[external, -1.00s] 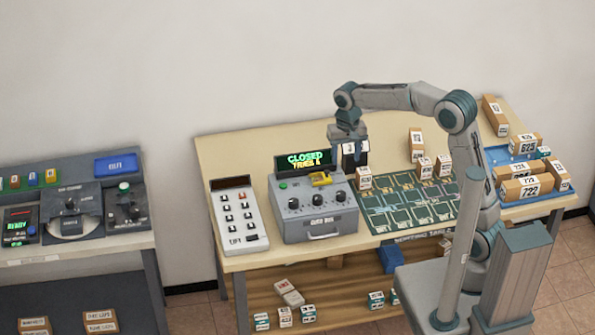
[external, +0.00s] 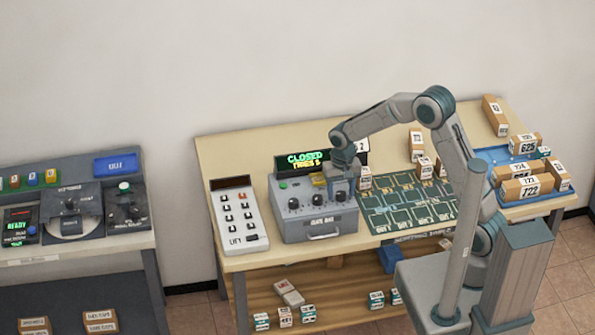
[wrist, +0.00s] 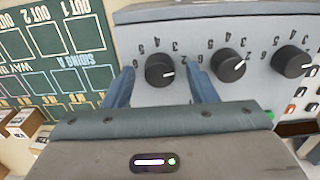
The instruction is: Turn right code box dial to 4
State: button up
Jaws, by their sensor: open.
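The code box (external: 313,225) is a grey box on the table with a row of three black dials on its sloped panel. In the wrist view it appears upside down. The right dial (wrist: 160,70) is at the left there, with a white pointer mark toward its right side and numbers around it. My gripper (wrist: 160,76) is open, with one blue-grey finger on each side of the right dial; I cannot tell whether they touch it. In the external view my gripper (external: 342,190) hides that dial. The middle dial (wrist: 229,65) and left dial (wrist: 292,61) are clear of the fingers.
A display (external: 306,158) reading CLOSED stands behind the code box. A white keypad unit (external: 238,214) is to its left. A green sorting board (external: 412,203) is to its right, with small boxes behind. A blue tray (external: 499,156) holds parcels.

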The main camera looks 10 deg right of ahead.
jog(key=shift+f, duration=0.2)
jog(key=c, duration=1)
